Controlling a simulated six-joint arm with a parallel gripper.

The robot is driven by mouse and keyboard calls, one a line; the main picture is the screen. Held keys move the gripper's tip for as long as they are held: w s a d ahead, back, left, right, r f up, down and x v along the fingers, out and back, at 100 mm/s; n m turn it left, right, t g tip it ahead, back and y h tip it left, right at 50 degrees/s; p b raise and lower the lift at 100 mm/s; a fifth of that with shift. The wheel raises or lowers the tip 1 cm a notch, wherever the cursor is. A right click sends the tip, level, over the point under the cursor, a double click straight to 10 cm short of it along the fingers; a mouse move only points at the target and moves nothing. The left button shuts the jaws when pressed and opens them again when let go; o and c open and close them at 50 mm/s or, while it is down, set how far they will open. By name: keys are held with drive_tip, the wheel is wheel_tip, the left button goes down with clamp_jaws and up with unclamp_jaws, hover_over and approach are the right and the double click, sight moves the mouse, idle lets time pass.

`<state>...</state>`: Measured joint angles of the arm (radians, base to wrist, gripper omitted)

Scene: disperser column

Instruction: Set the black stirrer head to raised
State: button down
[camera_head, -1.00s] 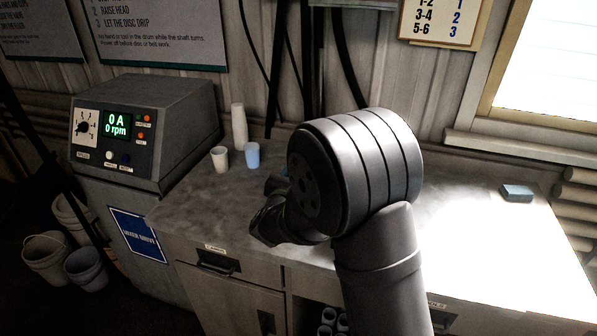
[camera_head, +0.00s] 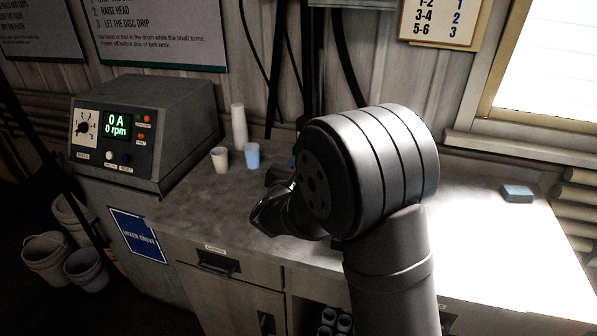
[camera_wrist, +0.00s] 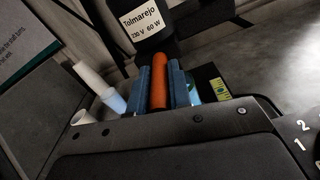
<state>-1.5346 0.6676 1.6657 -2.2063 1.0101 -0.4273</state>
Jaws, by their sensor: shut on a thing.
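In the wrist view, the black stirrer head (camera_wrist: 145,22) carries a white label reading "Tolmarejo 230 V 60 W". An orange-red handle (camera_wrist: 159,86) stands just below it in the picture. My gripper (camera_wrist: 161,90) has its two blue fingers on either side of this handle and is shut on it. In the head view, my arm covers the middle of the bench and hides the gripper tips and the handle. I cannot tell the head's height from these frames.
A grey control box (camera_head: 145,130) reading 0 A and 0 rpm stands left on the bench (camera_head: 195,205). A white cup (camera_head: 220,160), a blue cup (camera_head: 252,156) and a stack of cups (camera_head: 239,125) stand near the arm. Dark cables hang behind.

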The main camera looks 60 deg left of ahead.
wheel_tip(320, 180, up, 12)
drive_tip(key=shift+r, duration=0.15)
drive_tip(key=c, duration=1.5)
unclamp_jaws()
drive_tip(key=shift+o, duration=0.9)
drive_tip(key=v, duration=1.7)
drive_tip(key=shift+d, duration=0.2)
drive_tip(key=shift+s, duration=0.1)
